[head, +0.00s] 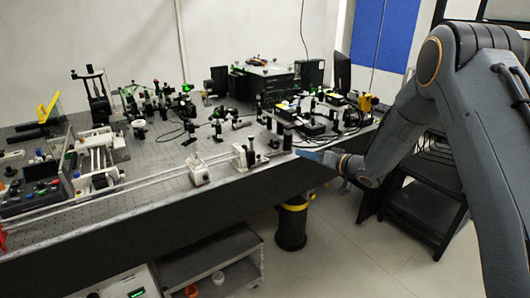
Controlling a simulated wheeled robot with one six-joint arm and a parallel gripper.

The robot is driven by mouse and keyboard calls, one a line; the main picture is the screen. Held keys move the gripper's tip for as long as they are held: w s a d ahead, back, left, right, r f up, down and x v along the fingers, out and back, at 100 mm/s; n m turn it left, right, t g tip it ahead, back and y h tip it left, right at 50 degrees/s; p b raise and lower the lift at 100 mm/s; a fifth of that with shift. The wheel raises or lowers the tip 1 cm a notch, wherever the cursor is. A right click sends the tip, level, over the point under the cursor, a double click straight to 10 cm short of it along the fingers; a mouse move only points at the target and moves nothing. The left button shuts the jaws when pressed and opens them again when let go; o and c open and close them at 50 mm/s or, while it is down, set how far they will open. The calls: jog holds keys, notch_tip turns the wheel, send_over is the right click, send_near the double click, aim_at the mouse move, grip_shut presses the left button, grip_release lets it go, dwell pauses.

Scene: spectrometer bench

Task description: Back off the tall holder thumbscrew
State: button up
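My gripper (308,154) is at the right end of the optical bench, at the front edge, pointing left. It is small and seen from the side, so I cannot tell whether its fingers are open or shut. A white holder with a dark upright post (250,150) stands on the long rail, left of my gripper and apart from it in the picture. It looks like the tall holder. A lower white holder (198,174) sits further left on the rail. The thumbscrew is too small to make out.
The perforated bench (165,158) carries crowded optics mounts, a black instrument box (262,84) and cables at the back. A rail (130,188) runs along its front. A black bin with a yellow rim (291,225) and a grey cart (215,265) stand below. The floor at front right is clear.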

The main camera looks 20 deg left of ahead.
aim_at(260, 157)
jog(key=s+a+g+y+p, duration=0.1)
jog(key=a, duration=0.3)
jog(key=s+a+n+g+y+p, duration=0.1)
jog(key=s+a+g+y+p, duration=0.1)
jog(key=a, duration=0.3)
jog(key=s+a+n+g+y+p, duration=0.1)
jog(key=s+a+g, duration=0.1)
jog(key=a, duration=0.3)
jog(key=shift+s+a+f+y, duration=0.1)
jog(key=shift+a+f+y, duration=0.05)
jog(key=shift+f+y, duration=0.25)
jog(key=shift+c, duration=0.3)
grip_shut()
